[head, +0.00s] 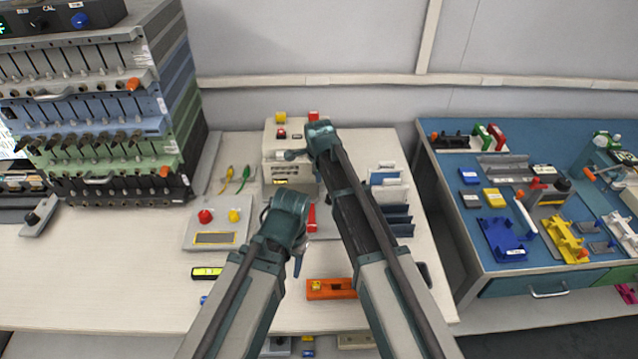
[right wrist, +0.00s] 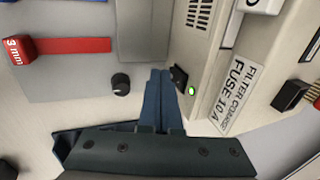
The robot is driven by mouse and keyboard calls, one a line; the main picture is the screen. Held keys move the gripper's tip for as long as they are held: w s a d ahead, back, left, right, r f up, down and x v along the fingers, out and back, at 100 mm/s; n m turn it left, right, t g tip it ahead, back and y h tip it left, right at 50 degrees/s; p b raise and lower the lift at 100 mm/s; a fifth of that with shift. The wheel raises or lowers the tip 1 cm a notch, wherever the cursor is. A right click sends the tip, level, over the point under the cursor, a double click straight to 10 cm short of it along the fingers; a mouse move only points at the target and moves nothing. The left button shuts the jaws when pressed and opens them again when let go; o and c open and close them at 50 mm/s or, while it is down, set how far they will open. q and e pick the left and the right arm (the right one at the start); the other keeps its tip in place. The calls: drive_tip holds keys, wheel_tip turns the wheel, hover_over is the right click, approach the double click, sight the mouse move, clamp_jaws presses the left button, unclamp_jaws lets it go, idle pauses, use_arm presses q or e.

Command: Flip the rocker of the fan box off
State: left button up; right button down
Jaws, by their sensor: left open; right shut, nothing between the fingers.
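The fan box (head: 270,147) is a beige box at the back of the bench in the head view. In the right wrist view its face (right wrist: 205,50) has a vent, a fuse label, a small black rocker (right wrist: 179,78) and a lit green lamp (right wrist: 191,91). My right gripper (right wrist: 163,72) is shut and empty, its blue fingertips right beside the rocker; I cannot tell whether they touch it. In the head view the right gripper (head: 294,155) is at the box's front, and the rocker cannot be made out. My left gripper (head: 299,259) is open and empty, nearer the front.
A panel with red and yellow buttons (head: 217,235) lies left of the arms. Blue and white pouches in a rack (head: 392,200) stand to the right. An orange block (head: 325,290) lies in front. A black knob (right wrist: 121,83) is near the right fingers.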

drive_tip(key=shift+w, duration=0.2)
use_arm(q)
drive_tip(key=shift+f+b, duration=0.7)
use_arm(e)
drive_tip(key=shift+f+t, duration=0.4)
drive_tip(key=shift+t, duration=0.1)
use_arm(q)
drive_tip(key=shift+r+p, duration=0.35)
use_arm(e)
drive_tip(key=shift+w+r, duration=0.2)
drive_tip(key=shift+r, duration=0.1)
use_arm(q)
drive_tip(key=shift+r, duration=0.1)
use_arm(e)
drive_tip(key=shift+r, duration=0.1)
use_arm(q)
drive_tip(key=shift+r+p, duration=0.75)
drive_tip(key=shift+p, duration=0.1)
use_arm(e)
drive_tip(key=shift+r, duration=0.75)
drive_tip(key=shift+s+d, duration=0.1)
